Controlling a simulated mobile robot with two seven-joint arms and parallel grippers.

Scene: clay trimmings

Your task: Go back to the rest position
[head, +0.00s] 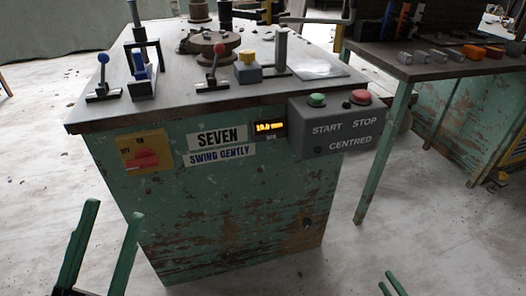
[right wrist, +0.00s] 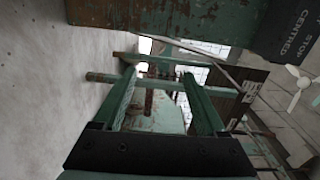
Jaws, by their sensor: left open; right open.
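My left gripper (head: 114,210) is in the lower left of the head view, in front of the green workbench (head: 215,225). Its two green fingers are apart with nothing between them. My right gripper (head: 391,281) shows only as green fingertips at the bottom edge of the head view, right of the bench. In the right wrist view the right gripper (right wrist: 159,73) has its two fingers spread, with no object held. Both grippers are below the bench top and touch nothing that I can see.
A grey START/STOP box (head: 335,130) juts from the front. A second table (head: 400,68) with several small blocks stands right. Pale floor (head: 420,230) in front is clear.

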